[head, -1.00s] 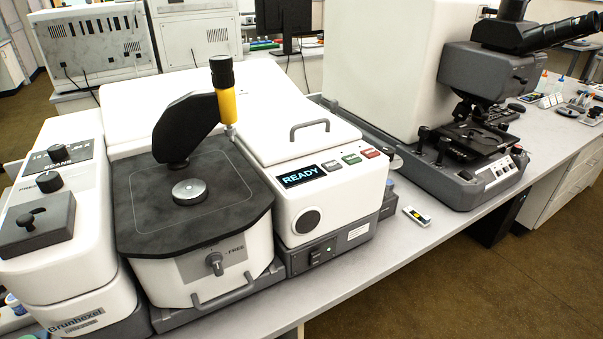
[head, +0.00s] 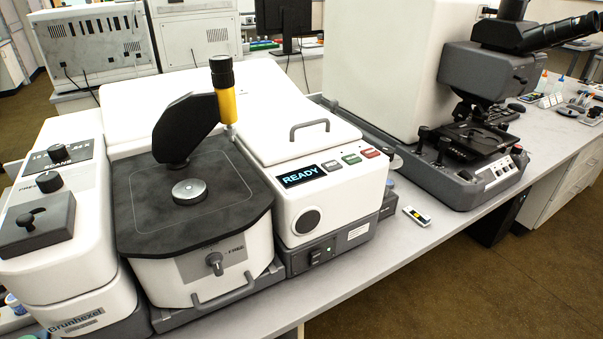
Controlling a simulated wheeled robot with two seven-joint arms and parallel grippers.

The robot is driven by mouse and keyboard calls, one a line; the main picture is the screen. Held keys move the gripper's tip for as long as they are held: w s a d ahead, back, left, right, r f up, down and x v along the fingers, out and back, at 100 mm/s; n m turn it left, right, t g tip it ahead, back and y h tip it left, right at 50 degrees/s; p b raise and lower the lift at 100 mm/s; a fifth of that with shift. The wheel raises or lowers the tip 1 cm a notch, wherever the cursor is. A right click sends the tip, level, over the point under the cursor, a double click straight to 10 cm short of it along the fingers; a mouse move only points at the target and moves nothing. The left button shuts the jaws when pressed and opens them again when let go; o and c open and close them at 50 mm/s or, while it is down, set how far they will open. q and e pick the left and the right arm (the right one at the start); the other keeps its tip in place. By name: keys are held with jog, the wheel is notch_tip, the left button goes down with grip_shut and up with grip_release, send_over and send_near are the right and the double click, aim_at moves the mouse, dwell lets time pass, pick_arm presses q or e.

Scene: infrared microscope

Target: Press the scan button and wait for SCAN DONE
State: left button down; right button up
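The white infrared instrument (head: 280,215) stands on the bench in the head view. Its small display (head: 303,176) reads READY in blue letters. Right of the display is a row of three buttons: a grey button (head: 330,166), a green button (head: 351,159) and a red button (head: 371,153). Their labels are too small to read, so I cannot tell by text which one is the scan button. Nothing covers the buttons or the display. Neither of my grippers is in view.
A black stage (head: 160,225) with a silver disc (head: 189,191) and a yellow-black upright part (head: 226,90) is left of the display. A microscope (head: 485,80) stands at the right. A small card (head: 417,216) lies on the bench. The bench front (head: 400,250) is clear.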

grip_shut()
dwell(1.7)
